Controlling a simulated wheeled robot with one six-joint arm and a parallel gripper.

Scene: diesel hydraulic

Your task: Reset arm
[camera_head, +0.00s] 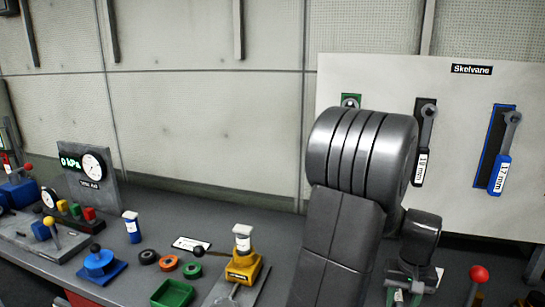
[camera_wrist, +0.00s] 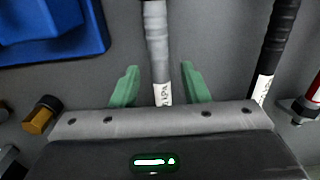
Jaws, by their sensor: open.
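My arm (camera_head: 345,210) rises large and grey in the right half of the head view, bent at a thick ribbed joint, with its darker wrist part (camera_head: 420,235) hanging down on the right. In the wrist view my gripper (camera_wrist: 160,85) shows two green fingers standing apart. A grey rod or hose (camera_wrist: 157,45) with a white label runs between and beyond the fingers. I cannot tell how far it lies below them, and no finger visibly touches it. In the head view the fingertips are hard to make out.
A yellow device (camera_head: 243,267), a green tray (camera_head: 172,293), a blue part (camera_head: 100,262) and a pressure gauge (camera_head: 93,165) stand on the bench left of my arm. Wrenches (camera_head: 502,150) hang on the white panel (camera_head: 460,100) behind it. A black hose (camera_wrist: 280,40) lies right of the fingers.

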